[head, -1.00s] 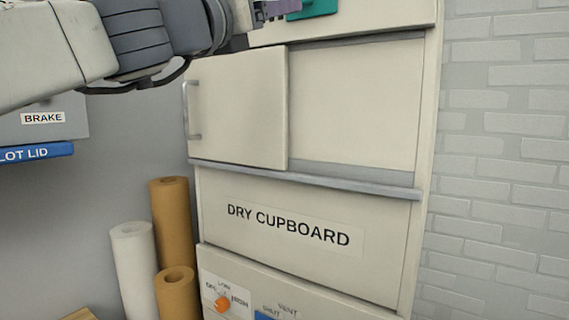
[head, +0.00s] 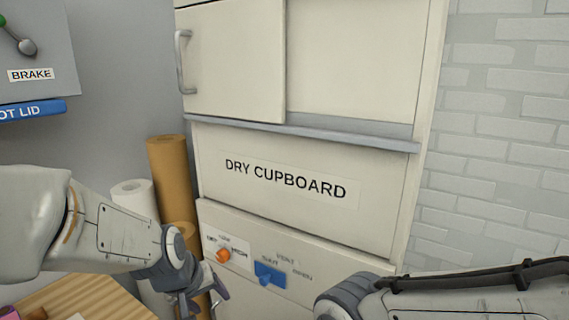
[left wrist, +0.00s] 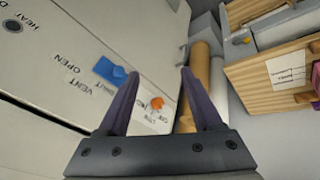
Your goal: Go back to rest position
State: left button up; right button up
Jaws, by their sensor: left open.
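My left gripper (head: 197,300) is low at the left in the head view, in front of the lower part of the dry cupboard. In the left wrist view its two fingers (left wrist: 160,73) are spread, with nothing between them. My right arm (head: 450,296) shows at the lower right of the head view, but its gripper is out of the picture.
The dry cupboard (head: 285,217) has an orange knob (head: 223,255) and a blue vent switch (head: 269,274) on its lower panel. Brown rolls (head: 170,182) and a white roll (head: 133,192) stand left of it. A wooden surface (head: 85,297) is at the lower left.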

pick_arm(q)
jog(key=s+a+f+m+g+y, duration=0.1)
jog(key=s+a+f+m+g, duration=0.15)
jog(key=s+f+m, duration=0.4)
jog(key=s+d+r+m+g+b, duration=0.1)
jog(key=s+d+m+b, duration=0.4)
jog(key=s+d, duration=0.8)
jog(key=shift+s+g+h, duration=0.4)
jog(key=shift+s+g, duration=0.4)
jog(key=shift+g, duration=0.05)
jog(key=shift+m, duration=0.25)
dwell(1.1)
